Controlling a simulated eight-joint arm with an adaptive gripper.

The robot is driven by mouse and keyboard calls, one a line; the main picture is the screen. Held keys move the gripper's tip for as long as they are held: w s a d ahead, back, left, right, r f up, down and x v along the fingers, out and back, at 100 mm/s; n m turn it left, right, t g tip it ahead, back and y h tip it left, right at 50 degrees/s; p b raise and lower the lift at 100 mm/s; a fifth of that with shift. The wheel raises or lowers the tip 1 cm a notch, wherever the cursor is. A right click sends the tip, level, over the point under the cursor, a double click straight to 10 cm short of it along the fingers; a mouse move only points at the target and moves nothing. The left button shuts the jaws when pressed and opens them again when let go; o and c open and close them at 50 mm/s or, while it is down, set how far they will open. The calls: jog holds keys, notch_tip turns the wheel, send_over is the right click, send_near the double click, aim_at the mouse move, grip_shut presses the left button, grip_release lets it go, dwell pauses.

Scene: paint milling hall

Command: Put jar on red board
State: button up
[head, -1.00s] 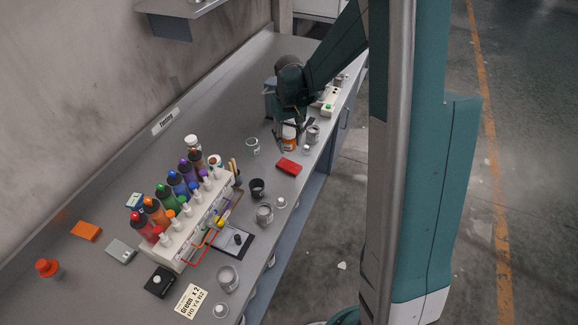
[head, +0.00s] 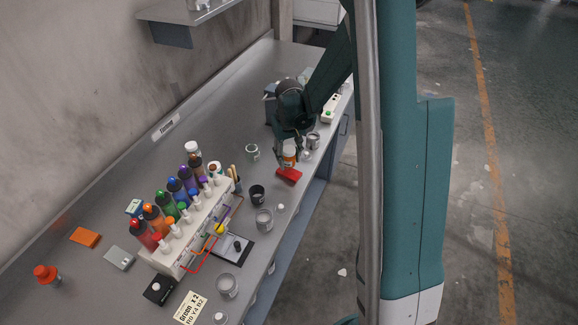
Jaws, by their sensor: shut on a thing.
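The jar (head: 289,155), with an orange band, is between the fingers of my gripper (head: 287,151), which is shut on it. The fingers and the wrist above hide part of the jar. The red board (head: 289,174) is a small flat red piece lying on the grey bench near its right edge. The jar is at the far side of the red board in the picture, its lower end close to the board's far edge. I cannot tell whether the jar touches the board or hangs just above it.
A small tin (head: 252,152) stands left of the gripper, and a grey can (head: 313,140) stands to its right. A dark cup (head: 257,193) and a metal can (head: 264,219) stand nearer. A rack (head: 195,240) of coloured bottles fills the bench's middle. Bare bench lies along the wall.

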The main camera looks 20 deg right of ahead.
aim_at(289, 149)
jog(key=shift+f, duration=0.15)
jog(key=shift+f, duration=2)
jog(key=shift+f+b, duration=0.2)
jog(key=shift+b, duration=0.1)
jog(key=o, duration=1)
jog(key=shift+c, duration=0.2)
jog(key=shift+r, duration=0.2)
jog(key=shift+r+p, duration=0.4)
jog(key=shift+r, duration=5.65)
